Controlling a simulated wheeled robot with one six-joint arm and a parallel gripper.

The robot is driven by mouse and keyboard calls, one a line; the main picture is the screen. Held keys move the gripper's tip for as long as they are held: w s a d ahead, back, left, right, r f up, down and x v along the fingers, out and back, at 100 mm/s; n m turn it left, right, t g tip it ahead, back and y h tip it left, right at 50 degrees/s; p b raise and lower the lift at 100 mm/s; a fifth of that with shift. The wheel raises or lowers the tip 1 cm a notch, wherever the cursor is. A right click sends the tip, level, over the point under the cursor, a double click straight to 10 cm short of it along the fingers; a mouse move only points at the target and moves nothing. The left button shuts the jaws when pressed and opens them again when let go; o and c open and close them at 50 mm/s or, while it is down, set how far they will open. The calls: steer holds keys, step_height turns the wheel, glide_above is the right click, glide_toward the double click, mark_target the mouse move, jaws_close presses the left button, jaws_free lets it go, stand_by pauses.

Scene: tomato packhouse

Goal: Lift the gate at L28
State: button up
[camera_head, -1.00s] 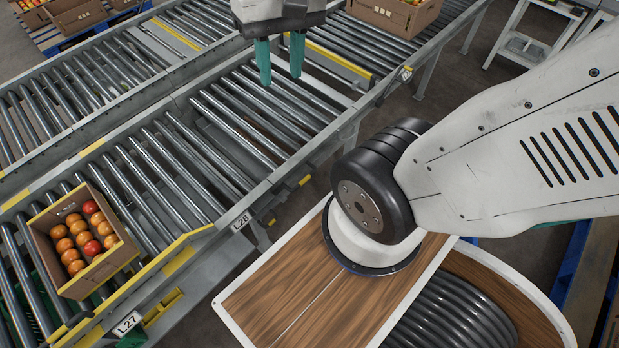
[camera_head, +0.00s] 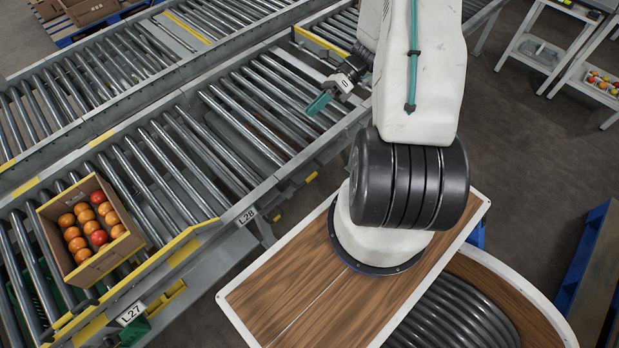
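The L28 label (camera_head: 247,217) is on the near side rail of the roller conveyor. Rollers (camera_head: 240,125) run along the lane behind it; I cannot make out which part there is the gate. My gripper (camera_head: 320,103) is over the lane's rollers, up and to the right of the label and apart from it. Its teal fingertips point down and left. They overlap from this side, so I cannot tell how far apart they are. Nothing shows held in it. My arm hides part of the conveyor behind it.
An open cardboard box of tomatoes (camera_head: 64,213) sits on the rollers at left, near the L27 label (camera_head: 131,312). A yellow-edged guide (camera_head: 176,246) lies between the two labels. More boxes (camera_head: 88,10) stand at top left. White shelves (camera_head: 545,50) stand at top right, with open floor before them.

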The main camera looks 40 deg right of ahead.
steer(key=s+d+f+m+t+y, duration=0.15)
steer(key=s+f+m+t, duration=0.25)
steer(key=f+m, duration=0.65)
steer(key=m+t+h, duration=0.2)
steer(key=m+t, duration=0.4)
steer(key=m, duration=0.1)
glide_toward(310, 177)
steer(key=x, duration=1)
steer(key=shift+a+f, duration=0.1)
steer(key=shift+f, duration=0.3)
jaws_close()
